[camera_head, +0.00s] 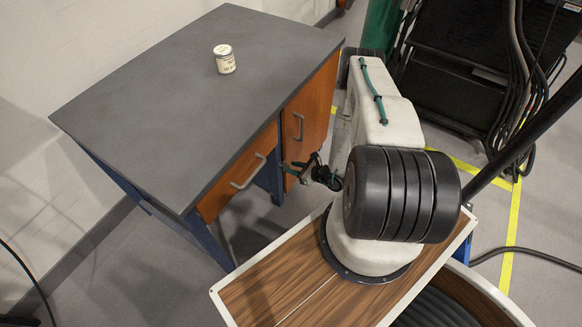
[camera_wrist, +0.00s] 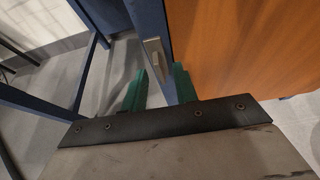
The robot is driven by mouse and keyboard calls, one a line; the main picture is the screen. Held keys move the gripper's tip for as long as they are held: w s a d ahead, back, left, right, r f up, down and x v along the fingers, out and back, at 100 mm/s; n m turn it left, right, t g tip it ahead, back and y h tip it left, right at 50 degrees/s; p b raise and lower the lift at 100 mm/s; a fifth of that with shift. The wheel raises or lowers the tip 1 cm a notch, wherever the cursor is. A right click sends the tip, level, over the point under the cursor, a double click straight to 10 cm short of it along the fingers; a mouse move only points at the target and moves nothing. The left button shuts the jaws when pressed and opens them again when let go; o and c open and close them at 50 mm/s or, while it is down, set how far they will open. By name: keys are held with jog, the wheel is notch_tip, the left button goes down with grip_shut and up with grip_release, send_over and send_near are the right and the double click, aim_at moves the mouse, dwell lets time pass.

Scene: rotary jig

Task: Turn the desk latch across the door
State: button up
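The latch (camera_wrist: 153,54) is a small pale metal bar on the blue desk post, beside the orange door, in the wrist view. It looks lengthwise along the post rather than across the door. The door (camera_wrist: 235,50) fills the right of that view; in the head view the door (camera_head: 314,105) is the orange panel with a grey handle. My gripper (camera_wrist: 160,88) has two green fingers apart with nothing between them, just short of the latch. In the head view my gripper (camera_head: 301,171) is small and dark before the desk front; the latch cannot be made out there.
The grey desk top (camera_head: 180,90) carries a small white jar (camera_head: 224,59). A drawer (camera_head: 240,178) with a handle is left of the door. Blue desk legs and a rail (camera_wrist: 40,103) stand left of my fingers. A black cart (camera_head: 470,80) stands at the back right.

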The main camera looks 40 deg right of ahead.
jog(key=shift+x, duration=1.1)
grip_shut()
jog(key=shift+d, duration=0.15)
jog(key=m+y, duration=0.1)
jog(key=m, duration=0.1)
jog(key=shift+w+d+m+g+y, duration=0.1)
jog(key=shift+d+m+g+y, duration=0.05)
jog(key=shift+m+g+y, duration=0.2)
jog(key=m+y, duration=0.1)
jog(key=m, duration=0.1)
jog(key=m+y, duration=0.1)
jog(key=m, duration=0.1)
jog(key=shift+d+f+y, duration=0.2)
jog(key=shift+y, duration=0.15)
jog(key=shift+w+d+f+m+t+y, duration=0.15)
jog(key=shift+m+y, duration=0.35)
jog(key=shift+m, duration=0.6)
jog(key=shift+s+a+f+m+t+y, duration=0.1)
jog(key=shift+m+t+y, duration=0.3)
jog(key=shift+m, duration=0.75)
jog(key=shift+w+d+f+m+t+y, duration=0.1)
jog(key=shift+m+y, duration=0.5)
jog(key=shift+m, duration=0.5)
grip_release()
